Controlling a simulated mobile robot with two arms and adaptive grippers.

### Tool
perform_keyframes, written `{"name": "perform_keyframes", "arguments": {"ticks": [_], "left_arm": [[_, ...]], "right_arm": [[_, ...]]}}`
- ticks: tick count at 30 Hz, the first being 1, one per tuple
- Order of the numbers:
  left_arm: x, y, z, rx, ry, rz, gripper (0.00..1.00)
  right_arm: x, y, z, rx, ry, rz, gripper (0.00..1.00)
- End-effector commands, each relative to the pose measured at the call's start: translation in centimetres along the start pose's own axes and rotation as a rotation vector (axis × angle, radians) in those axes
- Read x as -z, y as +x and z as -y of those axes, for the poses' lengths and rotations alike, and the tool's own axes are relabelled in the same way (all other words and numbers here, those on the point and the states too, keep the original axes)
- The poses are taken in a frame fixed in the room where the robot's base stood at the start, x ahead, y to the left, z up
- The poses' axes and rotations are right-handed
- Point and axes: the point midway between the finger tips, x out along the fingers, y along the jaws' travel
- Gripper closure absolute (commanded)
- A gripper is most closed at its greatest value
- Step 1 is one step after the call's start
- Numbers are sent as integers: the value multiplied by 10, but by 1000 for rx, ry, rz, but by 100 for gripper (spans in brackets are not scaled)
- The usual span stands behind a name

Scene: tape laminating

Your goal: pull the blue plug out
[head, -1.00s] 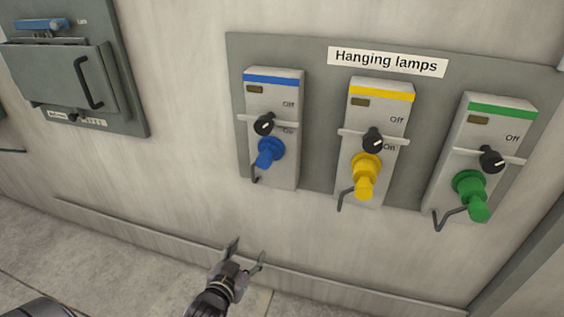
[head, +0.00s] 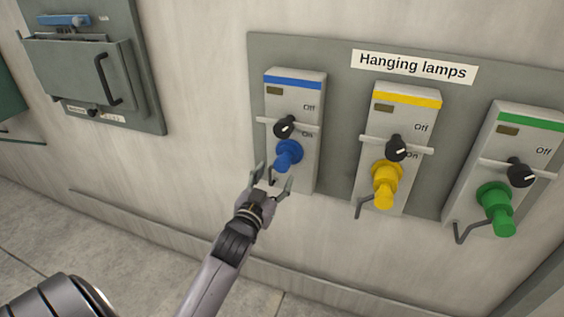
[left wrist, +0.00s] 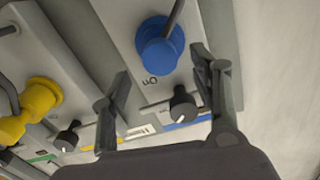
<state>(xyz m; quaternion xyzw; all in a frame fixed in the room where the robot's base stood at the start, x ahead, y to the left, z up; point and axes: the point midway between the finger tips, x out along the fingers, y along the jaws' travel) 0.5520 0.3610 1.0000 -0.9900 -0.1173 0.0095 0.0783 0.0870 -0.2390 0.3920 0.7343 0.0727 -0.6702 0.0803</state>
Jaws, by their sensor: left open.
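The blue plug (head: 288,155) sits in its socket at the bottom of the blue-striped switch box (head: 308,150), the leftmost of three. It also shows in the left wrist view (left wrist: 160,44), ahead of the fingertips and between their lines. My left gripper (head: 273,180) is open and empty, just below and in front of the plug. No contact with the plug is visible. The black knob (head: 284,127) of this box is above the plug, and it shows near the fingers in the left wrist view (left wrist: 183,105). My right gripper is not in view.
The yellow plug (head: 386,183) and the green plug (head: 496,207) are in their boxes to the right. A grey panel (head: 345,110) labelled "Hanging lamps" carries the boxes. A grey cabinet with a handle (head: 105,78) hangs at the left. The wall between is clear.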

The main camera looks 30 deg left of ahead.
Motion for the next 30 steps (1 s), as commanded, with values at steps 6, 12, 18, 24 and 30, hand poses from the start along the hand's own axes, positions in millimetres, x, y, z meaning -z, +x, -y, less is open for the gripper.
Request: {"name": "perform_keyframes", "arguments": {"ticks": [6, 12, 18, 24, 30], "left_arm": [[2, 41, 0, 0, 0, -1, 44], [0, 59, 0, -1, -1, 0, 44], [0, 62, 0, 0, -1, 0, 44], [0, 62, 0, 0, -1, 0, 48], [0, 62, 0, 0, 0, 0, 62]], "right_arm": [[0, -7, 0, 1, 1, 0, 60], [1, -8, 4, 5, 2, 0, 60], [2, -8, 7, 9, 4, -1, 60], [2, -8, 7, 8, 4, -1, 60], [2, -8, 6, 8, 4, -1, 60]]}}
